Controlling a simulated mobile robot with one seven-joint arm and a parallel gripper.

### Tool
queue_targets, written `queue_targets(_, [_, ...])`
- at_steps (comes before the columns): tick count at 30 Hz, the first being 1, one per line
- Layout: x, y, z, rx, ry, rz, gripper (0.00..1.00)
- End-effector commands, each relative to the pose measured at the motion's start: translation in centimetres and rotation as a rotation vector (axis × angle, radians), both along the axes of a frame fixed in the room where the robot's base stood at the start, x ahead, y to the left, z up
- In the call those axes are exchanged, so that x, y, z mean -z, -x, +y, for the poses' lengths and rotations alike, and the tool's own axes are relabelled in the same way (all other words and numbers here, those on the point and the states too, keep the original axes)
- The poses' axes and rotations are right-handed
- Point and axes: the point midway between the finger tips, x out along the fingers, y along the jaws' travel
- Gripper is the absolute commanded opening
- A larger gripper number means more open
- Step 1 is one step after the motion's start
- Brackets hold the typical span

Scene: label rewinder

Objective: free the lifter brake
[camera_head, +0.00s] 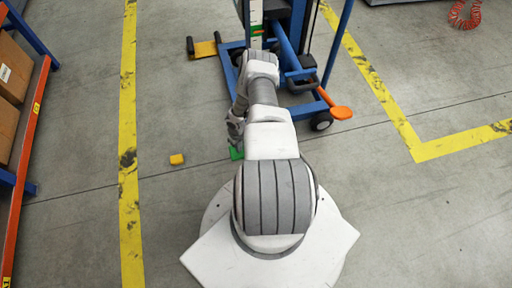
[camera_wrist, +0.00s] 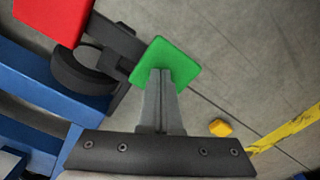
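The lifter (camera_head: 285,55) is a blue wheeled frame with a mast, standing ahead of me. In the wrist view, a flat green pad (camera_wrist: 172,58) and a red pad (camera_wrist: 48,18) sit at opposite ends of a dark lever (camera_wrist: 118,42) beside a black wheel (camera_wrist: 80,72). A green patch also shows in the head view (camera_head: 236,153), just below my wrist. My gripper (camera_wrist: 160,75) is shut and empty, its fingertips over the lower part of the green pad. I cannot tell whether they touch it. My arm hides the lever and red pad from the head view.
A small yellow block (camera_head: 177,160) lies on the floor left of my base. A rack with boxes (camera_head: 12,85) stands at the far left. An orange oval piece (camera_head: 341,113) sticks out by the lifter's right wheel (camera_head: 321,122). Floor on both sides is largely clear.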

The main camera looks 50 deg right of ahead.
Motion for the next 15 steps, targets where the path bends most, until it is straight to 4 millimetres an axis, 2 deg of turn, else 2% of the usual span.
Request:
queue_targets(5, [0.8, 0.2, 0.0, 0.001, 0.000, 0.003, 0.00])
queue_targets(11, [0.7, 0.1, 0.0, 0.001, 0.000, 0.001, 0.00])
queue_targets(15, [-0.3, 0.0, 0.0, -0.001, 0.001, 0.000, 0.00])
